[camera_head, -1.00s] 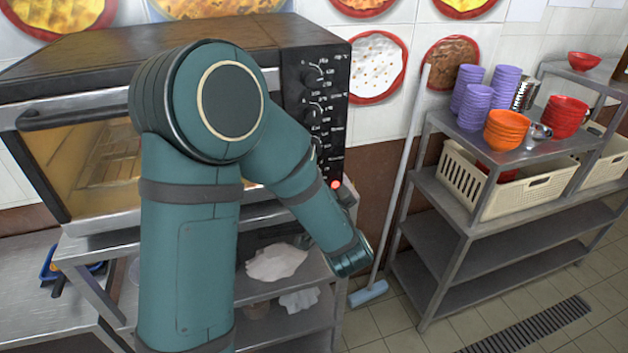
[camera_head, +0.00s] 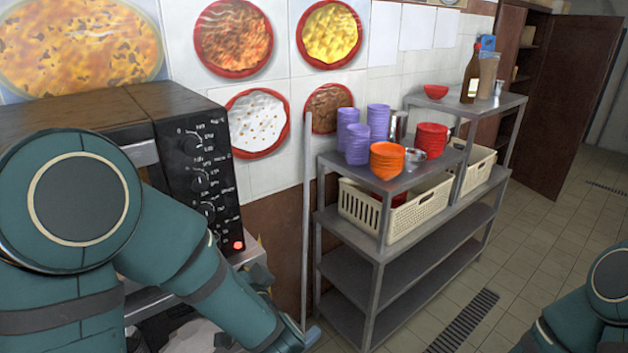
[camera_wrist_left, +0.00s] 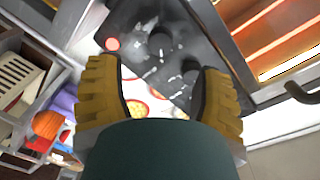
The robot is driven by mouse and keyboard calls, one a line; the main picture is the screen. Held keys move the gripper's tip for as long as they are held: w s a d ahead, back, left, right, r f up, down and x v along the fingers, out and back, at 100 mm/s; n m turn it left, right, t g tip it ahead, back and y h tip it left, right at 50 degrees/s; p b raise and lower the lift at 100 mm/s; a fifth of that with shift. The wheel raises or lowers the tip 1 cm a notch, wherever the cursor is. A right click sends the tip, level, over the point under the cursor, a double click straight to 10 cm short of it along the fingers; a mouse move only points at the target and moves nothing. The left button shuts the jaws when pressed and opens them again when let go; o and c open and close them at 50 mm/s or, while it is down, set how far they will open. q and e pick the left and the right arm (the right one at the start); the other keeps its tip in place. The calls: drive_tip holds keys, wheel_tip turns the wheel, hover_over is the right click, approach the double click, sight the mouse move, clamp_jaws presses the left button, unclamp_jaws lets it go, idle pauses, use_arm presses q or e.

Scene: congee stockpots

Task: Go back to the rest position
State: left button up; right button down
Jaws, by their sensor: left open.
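My left arm (camera_head: 75,200) bends across the lower left of the head view, in front of the oven. My left gripper (camera_wrist_left: 165,95) is open in the left wrist view, with its two yellow ridged fingers well apart and nothing between them. Beyond the fingers is the oven's dark control panel (camera_wrist_left: 150,65) with its knobs. In the head view the left gripper cannot be made out clearly behind the arm. Part of my right arm (camera_head: 590,310) shows at the lower right corner, and its gripper is out of view.
The oven (camera_head: 170,120) stands close behind my left arm. A metal shelf (camera_head: 345,275) to the right holds purple cups (camera_head: 357,145), orange bowls (camera_head: 387,160), red bowls (camera_head: 432,136) and a cream basket (camera_head: 415,210). A pole (camera_head: 306,220) leans between them. The tiled floor (camera_head: 530,250) at right is clear.

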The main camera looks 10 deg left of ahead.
use_arm(q)
drive_tip(key=w+d+f+g+h+b, duration=0.1)
drive_tip(key=d+f+h+b, duration=0.35)
drive_tip(key=f, duration=0.85)
drive_tip(key=d+f+g+h+b, duration=0.15)
drive_tip(key=d+f+h, duration=0.45)
drive_tip(key=f, duration=0.7)
drive_tip(key=s+d+f+n+g+h+b, duration=0.1)
drive_tip(key=s+d+f+g+h, duration=0.2)
drive_tip(key=s+f, duration=0.3)
drive_tip(key=s+d+f+n+g+h+b, duration=0.2)
drive_tip(key=s+f, duration=0.4)
drive_tip(key=f, duration=0.3)
drive_tip(key=shift+d+f+g+h+b, duration=0.35)
drive_tip(key=shift+g+h, duration=0.2)
drive_tip(key=shift+g, duration=0.7)
